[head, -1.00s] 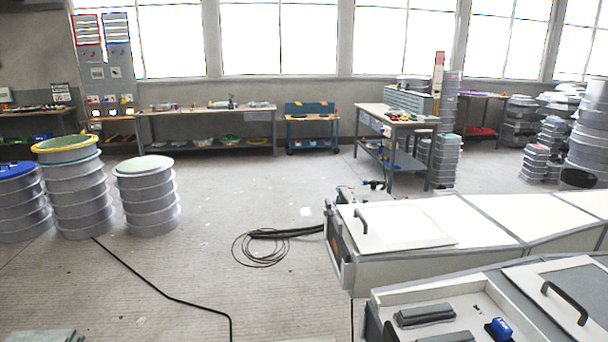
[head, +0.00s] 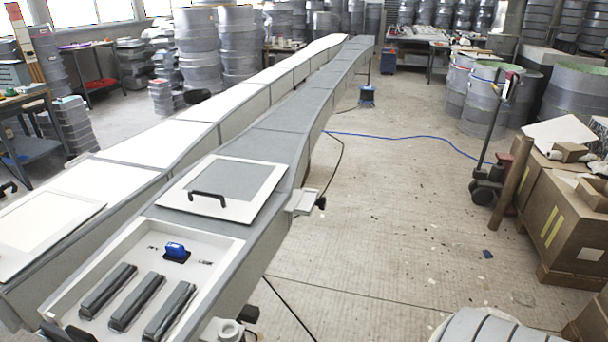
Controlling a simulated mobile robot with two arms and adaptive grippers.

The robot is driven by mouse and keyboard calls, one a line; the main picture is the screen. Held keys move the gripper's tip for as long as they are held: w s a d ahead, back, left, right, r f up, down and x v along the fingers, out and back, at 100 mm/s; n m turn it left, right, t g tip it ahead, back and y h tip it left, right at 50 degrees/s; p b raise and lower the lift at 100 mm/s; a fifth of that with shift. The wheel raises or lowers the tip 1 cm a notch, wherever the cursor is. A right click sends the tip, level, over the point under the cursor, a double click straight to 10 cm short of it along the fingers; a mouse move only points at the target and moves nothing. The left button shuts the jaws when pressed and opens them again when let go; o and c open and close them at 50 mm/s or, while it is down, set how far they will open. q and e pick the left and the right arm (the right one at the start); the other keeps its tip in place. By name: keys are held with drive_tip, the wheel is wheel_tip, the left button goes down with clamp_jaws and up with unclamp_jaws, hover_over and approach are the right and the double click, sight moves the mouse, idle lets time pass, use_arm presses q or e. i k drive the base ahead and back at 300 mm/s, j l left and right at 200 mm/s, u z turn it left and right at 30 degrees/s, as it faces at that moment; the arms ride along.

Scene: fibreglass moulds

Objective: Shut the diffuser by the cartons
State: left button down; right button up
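The cartons (head: 575,228) are brown boxes stacked on a pallet at the right. Two long white-and-grey bodies run side by side from the lower left to the back; the right one, which seems to be the diffuser (head: 286,145), is nearer the cartons. Its white-framed grey lid (head: 222,188) with a black handle lies on top, behind an open bay. The bay shows several dark grey bars (head: 138,301) and a blue-topped part (head: 176,250). The left body (head: 140,148) has its own white panel (head: 42,232) at the near end. Neither gripper is in view.
Open concrete floor (head: 390,230) lies between the diffuser and the cartons. A blue hose (head: 405,138) and a dark cable (head: 290,308) cross it. A pallet truck (head: 490,180) stands by the cartons. A striped grey object (head: 490,328) shows at the bottom edge. Drums stand behind.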

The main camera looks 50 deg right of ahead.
sight(236, 190)
drive_tip(key=z, duration=0.95)
drive_tip(key=i+l, duration=0.15)
drive_tip(key=l, duration=0.25)
drive_tip(key=i+l+u, duration=0.1)
drive_tip(key=l, duration=0.25)
drive_tip(key=i+l, duration=0.25)
drive_tip(key=l, duration=0.15)
drive_tip(key=u, duration=0.05)
